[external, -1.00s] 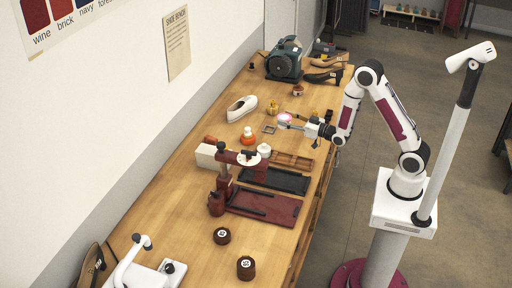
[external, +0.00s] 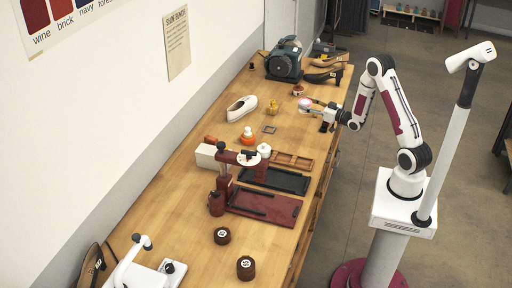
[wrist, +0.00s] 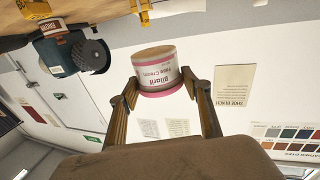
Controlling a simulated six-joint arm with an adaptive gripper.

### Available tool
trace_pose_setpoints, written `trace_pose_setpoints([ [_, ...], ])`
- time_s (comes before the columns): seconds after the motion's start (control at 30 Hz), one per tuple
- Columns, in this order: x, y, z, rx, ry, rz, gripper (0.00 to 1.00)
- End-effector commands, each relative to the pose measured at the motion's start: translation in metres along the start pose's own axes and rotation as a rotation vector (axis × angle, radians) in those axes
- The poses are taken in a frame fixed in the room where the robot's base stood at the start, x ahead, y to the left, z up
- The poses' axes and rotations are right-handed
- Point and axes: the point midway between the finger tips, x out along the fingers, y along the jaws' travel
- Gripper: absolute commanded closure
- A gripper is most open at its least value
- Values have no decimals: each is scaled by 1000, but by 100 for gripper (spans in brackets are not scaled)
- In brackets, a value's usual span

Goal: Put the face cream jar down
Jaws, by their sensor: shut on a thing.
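The face cream jar (external: 304,103) is a small white tub with pink bands. In the wrist view the jar (wrist: 156,74) sits between the two finger pads, its printed label upside down in the picture. My gripper (external: 310,105) is shut on the jar and holds it over the right side of the wooden bench (external: 185,190), toward the far half. The jar appears raised above the bench top, but its exact height is hard to tell.
A small brown pot (external: 298,91) stands just beyond the jar. A teal grinder (external: 284,62) and dark shoes (external: 323,76) occupy the far end. Bare wood lies nearer the front edge.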

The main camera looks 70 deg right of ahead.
Motion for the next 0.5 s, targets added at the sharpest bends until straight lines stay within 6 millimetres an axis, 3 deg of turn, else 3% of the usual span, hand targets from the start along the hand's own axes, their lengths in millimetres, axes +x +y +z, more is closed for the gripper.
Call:
trace_pose_setpoints([
  [0.1, -6, 18, 2, -1, 2, -17, 77],
  [0.27, -12, 27, 4, -2, 4, -75, 77],
  [0.5, -14, 3, 4, -3, 4, -208, 77],
])
